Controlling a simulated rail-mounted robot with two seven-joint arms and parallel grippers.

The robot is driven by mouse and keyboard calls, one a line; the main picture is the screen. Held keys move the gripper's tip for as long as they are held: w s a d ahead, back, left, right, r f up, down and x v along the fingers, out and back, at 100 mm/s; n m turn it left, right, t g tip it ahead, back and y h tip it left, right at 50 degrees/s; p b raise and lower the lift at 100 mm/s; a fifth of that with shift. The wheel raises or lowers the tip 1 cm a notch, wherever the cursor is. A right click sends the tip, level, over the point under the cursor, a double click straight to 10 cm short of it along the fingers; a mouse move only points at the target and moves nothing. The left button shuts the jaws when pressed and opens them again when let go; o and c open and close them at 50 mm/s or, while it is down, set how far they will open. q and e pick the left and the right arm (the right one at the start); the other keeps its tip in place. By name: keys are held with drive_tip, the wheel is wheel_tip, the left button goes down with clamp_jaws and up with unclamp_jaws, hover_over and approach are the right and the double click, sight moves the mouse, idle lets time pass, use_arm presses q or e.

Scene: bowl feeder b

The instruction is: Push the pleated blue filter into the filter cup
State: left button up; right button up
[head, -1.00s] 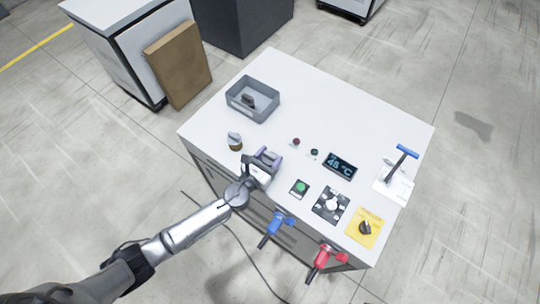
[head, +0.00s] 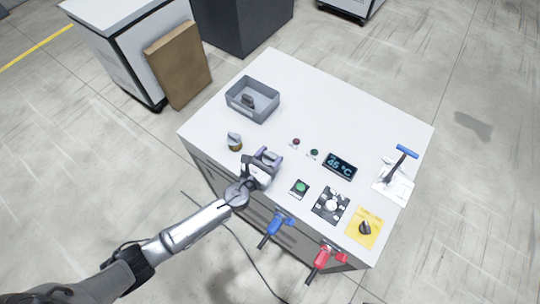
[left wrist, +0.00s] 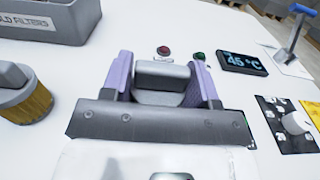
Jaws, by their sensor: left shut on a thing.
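My left gripper (head: 268,159) is over the near left part of the white table. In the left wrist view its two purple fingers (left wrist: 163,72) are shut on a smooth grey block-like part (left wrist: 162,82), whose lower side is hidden. I cannot tell whether this part stands on the table or is held above it. A short amber pleated cylinder with a grey top (head: 235,142) stands upright to the left of the gripper; it also shows in the left wrist view (left wrist: 24,100). I see no pleated blue filter and cannot make out the filter cup. My right gripper is out of view.
A grey bin (head: 266,113) labelled for old filters holds a dark object (head: 248,101). Red (head: 295,142) and green (head: 314,153) buttons, a 45 °C display (head: 340,166), a knob panel (head: 331,205) and a blue-handled lever (head: 402,163) are to the right. Blue (head: 275,229) and red (head: 322,262) handles stick out in front.

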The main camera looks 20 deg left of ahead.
use_arm(q)
drive_tip(key=shift+r, duration=0.1)
drive_tip(key=shift+r+p, duration=2.1)
drive_tip(key=shift+r, duration=0.05)
drive_tip(key=shift+r+p, duration=0.3)
drive_tip(key=shift+p, duration=0.05)
drive_tip(key=shift+r, duration=0.2)
wheel_tip(320, 180, up, 5)
drive_tip(key=p, duration=0.6)
drive_tip(key=shift+r, duration=0.2)
drive_tip(key=shift+f, duration=0.1)
drive_tip(key=shift+f, duration=0.1)
